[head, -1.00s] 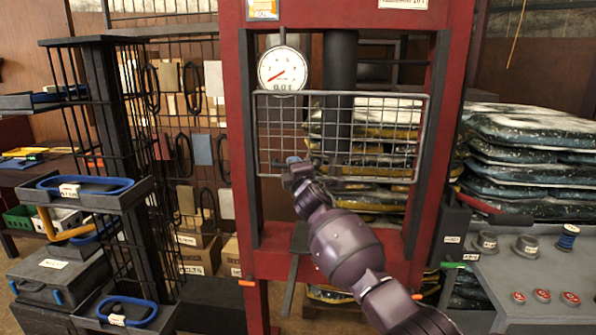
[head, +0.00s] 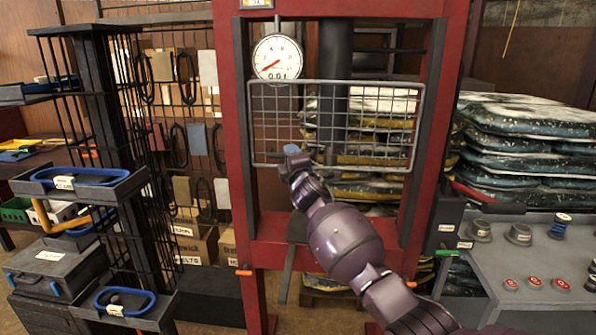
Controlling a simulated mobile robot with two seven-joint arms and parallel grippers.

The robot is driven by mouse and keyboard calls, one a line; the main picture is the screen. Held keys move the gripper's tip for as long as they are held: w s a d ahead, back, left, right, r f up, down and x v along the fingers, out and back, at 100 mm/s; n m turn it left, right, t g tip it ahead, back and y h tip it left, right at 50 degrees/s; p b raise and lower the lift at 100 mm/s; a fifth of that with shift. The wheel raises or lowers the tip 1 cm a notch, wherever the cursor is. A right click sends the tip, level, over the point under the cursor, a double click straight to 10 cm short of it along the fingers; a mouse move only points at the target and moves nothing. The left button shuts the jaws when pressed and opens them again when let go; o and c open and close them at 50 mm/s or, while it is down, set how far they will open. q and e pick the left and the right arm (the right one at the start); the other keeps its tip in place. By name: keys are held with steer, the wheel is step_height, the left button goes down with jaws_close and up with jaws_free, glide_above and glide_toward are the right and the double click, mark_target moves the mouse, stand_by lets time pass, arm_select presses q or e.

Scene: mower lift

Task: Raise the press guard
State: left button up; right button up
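The press guard (head: 385,128) is a grey wire-mesh panel in a rectangular frame. It hangs across the opening of the red press frame (head: 229,180), in front of the dark ram (head: 336,60). My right arm comes in from the lower right, and its gripper (head: 291,150) is at the guard's lower left edge, by the bottom bar. The fingers are small and partly hidden by the wrist, so I cannot tell whether they are shut on the bar. My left gripper is not in view.
A pressure gauge (head: 278,58) sits at the press's upper left. A black rack with blue belts (head: 85,178) stands at the left. Stacked bags (head: 525,135) are behind at the right. A grey control panel (head: 535,265) with red buttons is at the lower right.

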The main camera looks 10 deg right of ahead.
steer(key=v, duration=0.9)
steer(key=shift+s, duration=0.3)
steer(key=s+d+f+m+g+h, duration=0.1)
steer(key=s+d+f+m, duration=0.4)
steer(key=s+f, duration=0.7)
steer(key=s+d+f+m+g, duration=0.4)
steer(key=s+f+m, duration=0.3)
steer(key=s+f, duration=0.5)
steer(key=s+d+f+m+g+h, duration=0.1)
steer(key=s+d+f+m+g, duration=0.2)
steer(key=s+f, duration=1)
steer(key=s+d+m, duration=0.2)
steer(key=s+m, duration=0.2)
steer(key=s, duration=0.1)
steer(key=shift+d+h, duration=0.3)
steer(key=shift+d, duration=0.05)
